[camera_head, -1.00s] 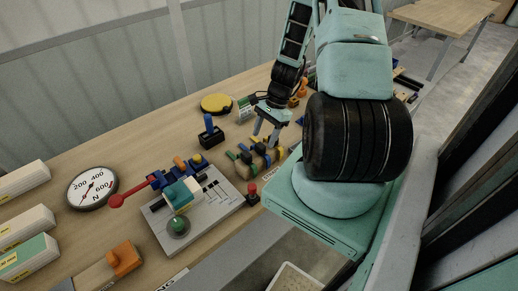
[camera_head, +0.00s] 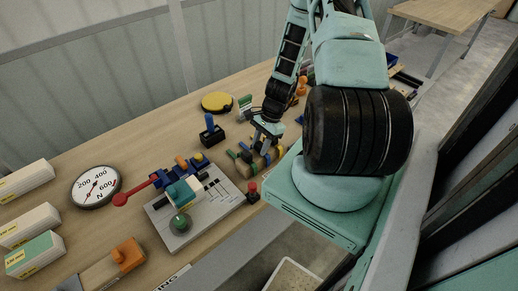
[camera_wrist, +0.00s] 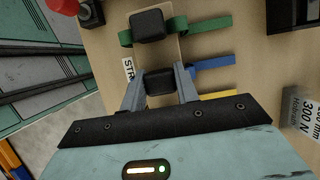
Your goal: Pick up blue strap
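The blue strap (camera_wrist: 210,66) lies over a light wooden holder in the wrist view, with a black block (camera_wrist: 160,82) at its middle. The fingers of my gripper (camera_wrist: 160,74) stand on either side of this block, close to it. I cannot tell whether they touch it. The fingers are apart, and part of the strap is hidden behind them. In the head view my gripper (camera_head: 266,140) points down at the strap holder, and the fingertips are hard to make out there.
A green strap (camera_wrist: 205,26) with its own black block lies on one side of the blue strap, and a yellow strap (camera_wrist: 222,95) on the other. A red knob (camera_head: 252,187), a grey control panel (camera_head: 210,222) and a blue-handled switch (camera_head: 212,135) stand nearby.

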